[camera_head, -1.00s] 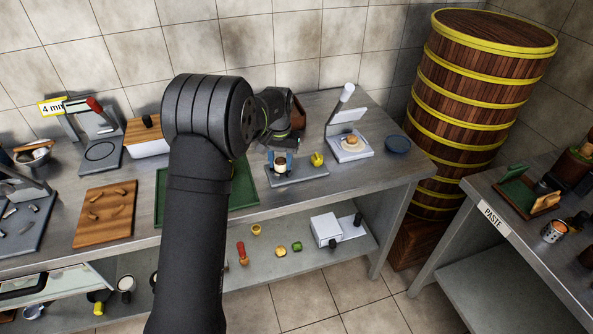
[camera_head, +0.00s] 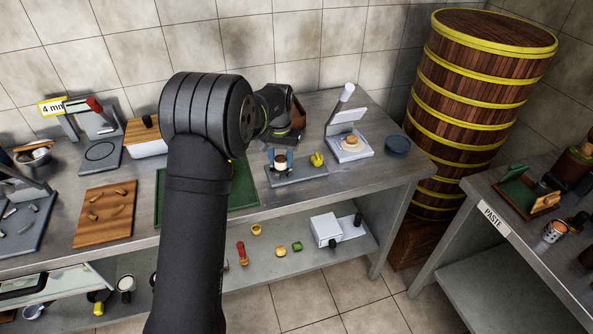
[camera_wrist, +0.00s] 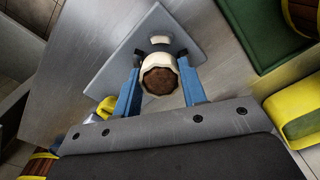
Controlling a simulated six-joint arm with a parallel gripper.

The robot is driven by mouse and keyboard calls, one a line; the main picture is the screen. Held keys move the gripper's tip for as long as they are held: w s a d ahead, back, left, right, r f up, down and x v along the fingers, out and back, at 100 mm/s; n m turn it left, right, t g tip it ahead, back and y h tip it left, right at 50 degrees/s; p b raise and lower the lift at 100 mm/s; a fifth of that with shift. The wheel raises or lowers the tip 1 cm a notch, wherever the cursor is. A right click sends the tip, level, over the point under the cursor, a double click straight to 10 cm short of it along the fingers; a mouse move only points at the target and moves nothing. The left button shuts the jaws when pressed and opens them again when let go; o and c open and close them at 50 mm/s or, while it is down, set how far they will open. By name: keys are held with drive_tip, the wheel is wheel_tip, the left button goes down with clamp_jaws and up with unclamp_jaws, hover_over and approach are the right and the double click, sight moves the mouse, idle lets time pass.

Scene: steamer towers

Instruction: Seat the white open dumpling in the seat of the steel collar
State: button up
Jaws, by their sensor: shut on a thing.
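The white open dumpling (camera_wrist: 160,75) has a pale scalloped rim and a brown filling facing the wrist camera. My gripper (camera_wrist: 161,92) is shut on it, with one blue finger on each side. In the head view the dumpling (camera_head: 280,165) is a small pale shape between the blue fingers of my gripper (camera_head: 280,157), over the grey board (camera_head: 297,175). A small pale piece (camera_wrist: 160,40) shows on the board just beyond the dumpling in the wrist view. I cannot make out the steel collar clearly, nor whether the dumpling touches anything below.
A yellow object (camera_head: 317,159) stands on the board to the right of my gripper. Farther right are a white-and-grey stand (camera_head: 350,147) and a blue dish (camera_head: 397,145). A green tray (camera_head: 243,190) lies to the left. Bare tabletop (camera_head: 385,180) shows at the right front.

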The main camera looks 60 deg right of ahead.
sight(280, 158)
drive_tip(key=shift+f, duration=0.65)
idle(0.8)
drive_tip(key=shift+r, duration=0.6)
drive_tip(key=shift+w, duration=0.1)
idle(0.3)
drive_tip(key=shift+f, duration=0.65)
idle(1.0)
drive_tip(key=o, duration=1.2)
drive_tip(key=shift+f, duration=0.1)
wheel_tip(280, 158, up, 18)
